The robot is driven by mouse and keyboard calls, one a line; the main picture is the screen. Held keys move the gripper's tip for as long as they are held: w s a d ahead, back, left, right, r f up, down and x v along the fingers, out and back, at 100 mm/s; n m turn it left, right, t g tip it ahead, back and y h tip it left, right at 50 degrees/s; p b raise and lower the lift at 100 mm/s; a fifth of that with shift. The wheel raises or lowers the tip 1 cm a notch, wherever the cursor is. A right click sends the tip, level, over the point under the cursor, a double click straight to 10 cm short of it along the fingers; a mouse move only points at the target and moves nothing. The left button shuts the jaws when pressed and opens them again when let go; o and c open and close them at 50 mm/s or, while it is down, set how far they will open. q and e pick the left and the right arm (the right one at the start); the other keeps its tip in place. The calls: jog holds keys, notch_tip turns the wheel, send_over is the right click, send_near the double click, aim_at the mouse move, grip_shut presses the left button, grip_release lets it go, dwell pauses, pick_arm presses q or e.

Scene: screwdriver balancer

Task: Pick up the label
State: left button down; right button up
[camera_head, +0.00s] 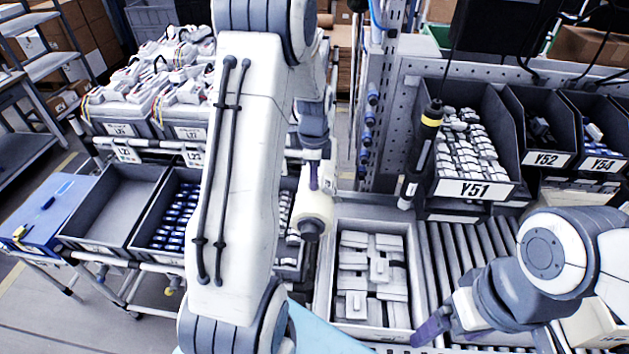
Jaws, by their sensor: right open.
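No label can be made out for certain. A white roll-like cylinder (316,208) with a dark end shows in the middle of the head view, just right of my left arm. My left gripper (315,176) points down at the top of this roll, with a purple finger showing. Whether it touches the roll or is open cannot be told. My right gripper (432,324) is open at the lower right, with purple fingers, in front of the grey tray and beside the roller conveyor. Nothing is seen in it.
A grey tray (412,270) of white boxed parts stands at centre, left of the roller conveyor (462,245). A screwdriver (424,145) hangs before bin Y51 (474,189). Dark bins (120,195) and a blue box (45,210) stand at left.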

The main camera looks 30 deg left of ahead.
pick_arm(q)
jog(key=r+b, duration=0.2)
jog(key=d+r+b, duration=0.1)
jog(key=r, duration=0.1)
jog(key=shift+s+r, duration=0.1)
jog(key=shift+s, duration=0.15)
jog(key=s+d+r+b, duration=0.3)
jog(key=s+d+r, duration=0.3)
jog(key=d, duration=0.2)
jog(key=shift+s+d+r, duration=0.2)
jog(key=shift+s+r, duration=0.05)
jog(key=shift+r, duration=0.05)
jog(key=shift+d, duration=0.1)
